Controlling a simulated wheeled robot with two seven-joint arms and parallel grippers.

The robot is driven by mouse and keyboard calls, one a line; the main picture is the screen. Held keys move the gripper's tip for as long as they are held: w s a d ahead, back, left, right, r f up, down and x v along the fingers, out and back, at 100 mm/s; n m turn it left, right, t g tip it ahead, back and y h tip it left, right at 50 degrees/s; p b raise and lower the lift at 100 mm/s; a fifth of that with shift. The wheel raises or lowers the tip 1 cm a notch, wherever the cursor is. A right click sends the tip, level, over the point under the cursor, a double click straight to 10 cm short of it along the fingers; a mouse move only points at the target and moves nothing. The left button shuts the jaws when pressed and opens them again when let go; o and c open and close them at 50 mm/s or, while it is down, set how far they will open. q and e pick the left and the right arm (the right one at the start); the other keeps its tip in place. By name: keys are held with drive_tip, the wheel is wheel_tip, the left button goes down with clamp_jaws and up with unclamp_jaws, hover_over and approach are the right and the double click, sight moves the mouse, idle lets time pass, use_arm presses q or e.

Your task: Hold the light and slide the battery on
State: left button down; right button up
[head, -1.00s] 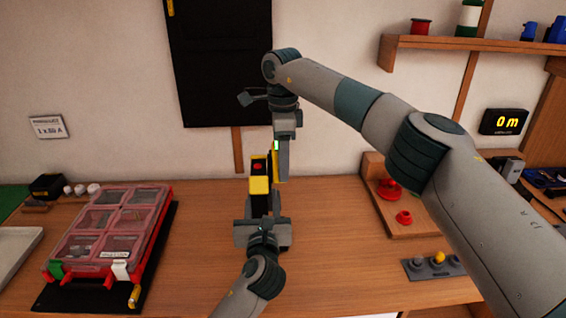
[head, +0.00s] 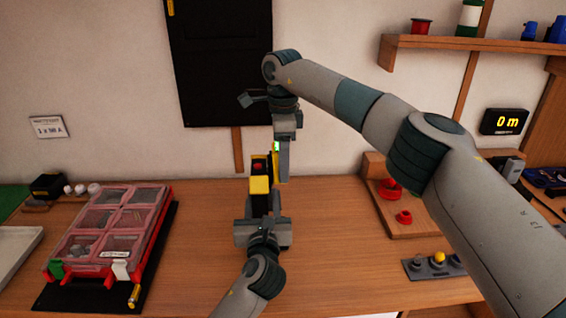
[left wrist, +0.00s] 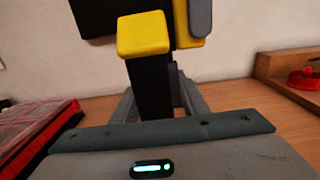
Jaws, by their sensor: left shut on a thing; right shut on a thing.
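A yellow and black tool, which looks like the light with its battery end, stands upright between my two grippers. Its yellow block (head: 259,185) and black grip (head: 260,205) show in the head view, with a small red patch above. My left gripper (head: 262,226) is shut around the black grip from below. In the left wrist view, the grip (left wrist: 152,85) rises to the yellow block (left wrist: 143,35) and a black body. My right gripper (head: 282,165) comes down from above, shut on the tool's upper right side. Its fingers hide where light and battery meet, so I cannot tell whether they are joined.
A red-framed compartment case (head: 105,232) lies on a black mat at left. A wooden stand with red knobs (head: 404,217) and a grey strip with a yellow knob (head: 438,258) are at right. Bare tabletop (head: 335,240) lies between. A black panel (head: 220,70) hangs behind.

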drive_tip(key=shift+s+f, duration=0.1)
drive_tip(key=shift+f, duration=2)
idle(2.4)
drive_tip(key=o, duration=1.5)
drive_tip(key=shift+r, duration=0.1)
drive_tip(key=shift+r, duration=0.1)
wheel_tip(320, 180, up, 4)
drive_tip(key=shift+r, duration=0.1)
wheel_tip(320, 180, up, 6)
drive_tip(key=shift+d+r, duration=0.1)
drive_tip(key=s+d+f, duration=0.2)
drive_tip(key=d+f, duration=1)
drive_tip(key=f, duration=1.5)
drive_tip(key=shift+s+d, duration=0.1)
drive_tip(key=shift+s, duration=0.15)
